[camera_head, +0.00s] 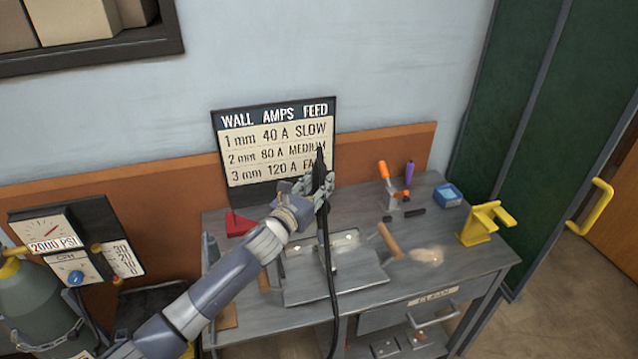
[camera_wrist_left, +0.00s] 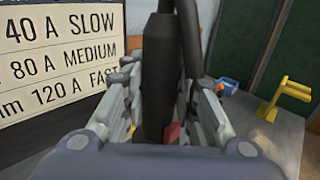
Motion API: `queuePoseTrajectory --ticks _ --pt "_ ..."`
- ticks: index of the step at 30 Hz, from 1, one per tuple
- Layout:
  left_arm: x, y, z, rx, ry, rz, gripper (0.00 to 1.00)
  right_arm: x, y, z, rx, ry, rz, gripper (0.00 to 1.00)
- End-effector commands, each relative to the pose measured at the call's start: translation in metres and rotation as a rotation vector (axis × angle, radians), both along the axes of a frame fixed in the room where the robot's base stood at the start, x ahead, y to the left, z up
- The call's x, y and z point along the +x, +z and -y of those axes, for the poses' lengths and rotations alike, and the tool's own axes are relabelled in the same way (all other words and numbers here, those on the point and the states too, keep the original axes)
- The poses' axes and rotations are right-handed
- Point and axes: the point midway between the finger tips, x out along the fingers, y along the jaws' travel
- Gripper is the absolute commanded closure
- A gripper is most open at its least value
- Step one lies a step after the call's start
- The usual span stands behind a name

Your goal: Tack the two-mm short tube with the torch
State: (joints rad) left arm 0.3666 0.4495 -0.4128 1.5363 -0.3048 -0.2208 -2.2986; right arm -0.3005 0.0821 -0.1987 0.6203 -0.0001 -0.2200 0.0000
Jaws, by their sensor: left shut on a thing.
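My left gripper (camera_head: 322,186) is shut on the black torch (camera_head: 319,160) and holds it upright above the back of the workbench, in front of the wall sign. The torch (camera_wrist_left: 160,75) also shows between the fingers in the left wrist view. Its black cable hangs down across the bench front. A flat grey plate (camera_head: 350,283) lies on the bench below the gripper, with small bright pieces near its back edge. I cannot tell which piece is the two-mm short tube. My right gripper is not in view.
The sign (camera_head: 275,140) lists wall, amps and feed. A red block (camera_head: 240,224), a wooden-handled tool (camera_head: 391,241), a tool stand with an orange-handled tool (camera_head: 385,170), a blue box (camera_head: 447,195) and a yellow stand (camera_head: 484,223) are on the bench. A gas cylinder (camera_head: 40,305) with gauges stands at left.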

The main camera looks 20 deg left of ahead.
Motion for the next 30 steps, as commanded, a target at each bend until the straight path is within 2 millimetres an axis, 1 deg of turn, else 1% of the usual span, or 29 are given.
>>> queuePoseTrajectory --ticks 1,6,30 --pt "0.0004 0.0029 0.0002 -0.001 -0.001 0.005 0.96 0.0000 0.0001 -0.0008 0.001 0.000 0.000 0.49" --pt "0.0004 0.0027 0.0003 -0.001 -0.001 0.005 0.96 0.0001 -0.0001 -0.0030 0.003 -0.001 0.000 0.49" --pt "0.0002 -0.0047 0.0003 -0.002 -0.001 0.003 0.96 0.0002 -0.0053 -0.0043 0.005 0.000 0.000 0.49"
